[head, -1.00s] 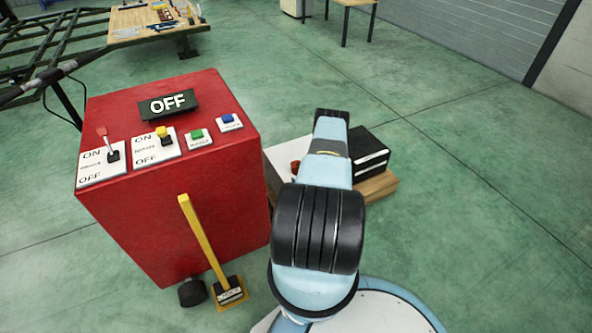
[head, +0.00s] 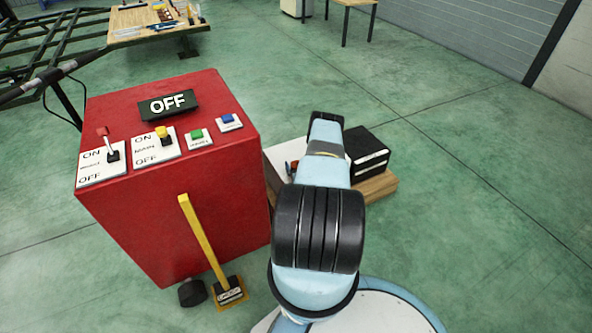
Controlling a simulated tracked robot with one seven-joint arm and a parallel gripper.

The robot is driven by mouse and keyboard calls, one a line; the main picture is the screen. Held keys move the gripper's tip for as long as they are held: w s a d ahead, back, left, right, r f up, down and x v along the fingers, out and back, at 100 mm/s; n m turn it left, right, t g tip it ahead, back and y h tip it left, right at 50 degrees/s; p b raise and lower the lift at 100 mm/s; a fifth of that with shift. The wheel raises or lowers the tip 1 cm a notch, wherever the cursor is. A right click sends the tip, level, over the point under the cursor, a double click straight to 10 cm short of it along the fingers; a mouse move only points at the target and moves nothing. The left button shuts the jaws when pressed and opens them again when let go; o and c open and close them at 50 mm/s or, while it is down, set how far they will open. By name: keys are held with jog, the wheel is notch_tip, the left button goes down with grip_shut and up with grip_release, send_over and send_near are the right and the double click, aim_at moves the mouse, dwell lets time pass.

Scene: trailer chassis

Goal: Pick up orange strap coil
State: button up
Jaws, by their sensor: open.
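No orange strap coil can be made out clearly in the head view. My arm reaches away from my base toward the low wooden platform. My gripper is hidden behind the arm's links, so its place relative to the coil does not show.
A red control cabinet (head: 170,215) with an OFF display stands close at left, a yellow lever (head: 203,238) at its front. A black box (head: 368,153) sits on the wooden platform (head: 377,187). A workbench (head: 150,22) is far left. The green floor at right is clear.

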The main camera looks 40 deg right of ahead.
jog(key=shift+w+d, duration=0.3)
jog(key=shift+w, duration=0.35)
jog(key=shift+c, duration=0.2)
jog(key=c, duration=1.1)
jog(key=shift+r, duration=0.1)
